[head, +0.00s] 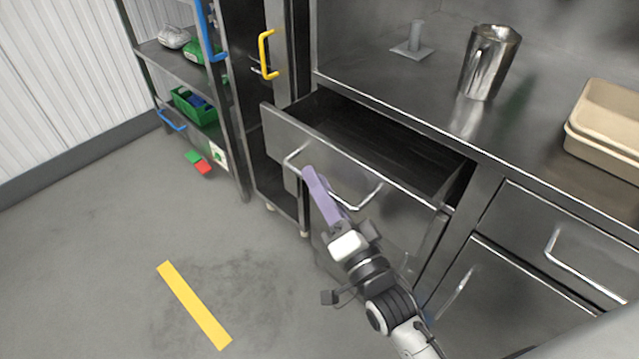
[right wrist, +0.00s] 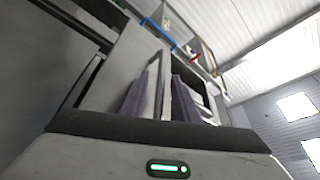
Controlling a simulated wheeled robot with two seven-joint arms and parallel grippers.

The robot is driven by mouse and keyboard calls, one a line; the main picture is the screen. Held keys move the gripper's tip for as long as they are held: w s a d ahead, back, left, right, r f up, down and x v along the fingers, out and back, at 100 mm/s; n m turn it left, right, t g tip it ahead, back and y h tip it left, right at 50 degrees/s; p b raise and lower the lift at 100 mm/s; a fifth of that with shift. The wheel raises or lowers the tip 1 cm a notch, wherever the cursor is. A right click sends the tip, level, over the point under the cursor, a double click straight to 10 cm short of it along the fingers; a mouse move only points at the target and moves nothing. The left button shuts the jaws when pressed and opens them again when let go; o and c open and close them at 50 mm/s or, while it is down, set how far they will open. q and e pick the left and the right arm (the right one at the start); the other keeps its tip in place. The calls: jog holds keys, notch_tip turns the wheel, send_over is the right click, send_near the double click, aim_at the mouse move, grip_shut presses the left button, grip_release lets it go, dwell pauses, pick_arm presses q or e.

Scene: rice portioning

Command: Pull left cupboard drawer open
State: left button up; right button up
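The left cupboard drawer (head: 270,117) is steel and stands pulled out from under the counter in the head view, with its dark, empty-looking inside showing. Its bar handle (head: 366,199) runs along the front. My right gripper (head: 312,180), with purple fingers, reaches up from the lower right to this handle. In the right wrist view the two fingers (right wrist: 160,98) are close together, with a pale strip of the handle (right wrist: 164,85) between them. They appear shut on it; the exact contact is partly hidden. My left gripper is in neither view.
A metal jug (head: 488,65) and a beige tray (head: 606,125) stand on the counter (head: 440,95). A closed drawer (head: 530,225) is to the right. A shelf rack with a green bin (head: 190,107) stands left. The floor around the yellow strip (head: 194,305) is clear.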

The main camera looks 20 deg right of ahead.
jog(key=v, duration=1)
jog(key=shift+s, duration=0.15)
jog(key=shift+d, duration=0.1)
